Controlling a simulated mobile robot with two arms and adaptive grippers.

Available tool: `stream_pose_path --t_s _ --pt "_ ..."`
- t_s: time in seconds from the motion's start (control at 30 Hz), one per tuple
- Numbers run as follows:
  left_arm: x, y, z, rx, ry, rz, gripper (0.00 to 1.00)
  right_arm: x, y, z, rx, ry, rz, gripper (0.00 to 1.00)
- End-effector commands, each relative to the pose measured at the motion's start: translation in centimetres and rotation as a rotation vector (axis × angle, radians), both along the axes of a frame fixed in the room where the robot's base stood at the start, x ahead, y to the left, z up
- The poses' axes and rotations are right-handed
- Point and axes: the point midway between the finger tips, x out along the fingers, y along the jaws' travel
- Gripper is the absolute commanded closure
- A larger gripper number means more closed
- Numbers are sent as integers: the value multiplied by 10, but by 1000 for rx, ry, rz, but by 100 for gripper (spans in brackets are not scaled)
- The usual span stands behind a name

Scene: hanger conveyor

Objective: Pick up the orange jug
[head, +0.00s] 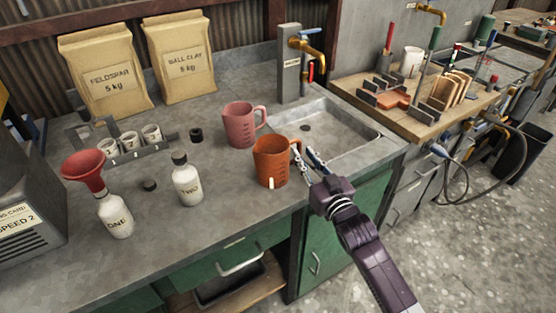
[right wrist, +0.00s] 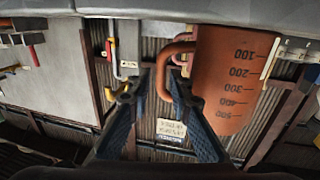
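The orange jug (head: 270,163) stands upright on the grey counter, just left of the sink, with its handle towards my right gripper. My right gripper (head: 306,158) is at the handle side of the jug, fingers apart. In the right wrist view, which is upside down, the jug (right wrist: 232,85) shows dark volume marks. There the handle (right wrist: 163,62) lies at the tips of the open fingers (right wrist: 157,85), with one fingertip overlapping the handle opening. I cannot tell whether they touch. My left gripper is not in view.
A pink jug (head: 239,124) stands close behind the orange one. Bottles (head: 187,182) and (head: 115,215), the latter with a red funnel (head: 84,168), stand to the left. A sink basin (head: 315,128) and brass tap (head: 309,46) are behind my gripper. The front counter is clear.

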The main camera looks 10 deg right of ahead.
Motion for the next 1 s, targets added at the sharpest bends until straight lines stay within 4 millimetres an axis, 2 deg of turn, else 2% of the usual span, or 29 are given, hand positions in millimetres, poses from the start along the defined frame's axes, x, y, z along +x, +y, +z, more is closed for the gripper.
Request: stream_pose_path --t_s 0.2,0.3,0.43,0.57,0.77,1.0 --pt "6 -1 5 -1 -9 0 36 30 6 -2 -1 -1 0 81" --pt "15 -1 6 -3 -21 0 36 37 8 -3 0 0 0 81" --pt "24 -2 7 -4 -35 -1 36 40 8 -3 0 0 0 81" --pt "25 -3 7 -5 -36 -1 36 39 8 -3 0 0 0 81" --pt "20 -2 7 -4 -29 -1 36 39 8 -3 0 0 0 100" --pt "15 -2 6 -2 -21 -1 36 39 8 -3 0 1 0 100"
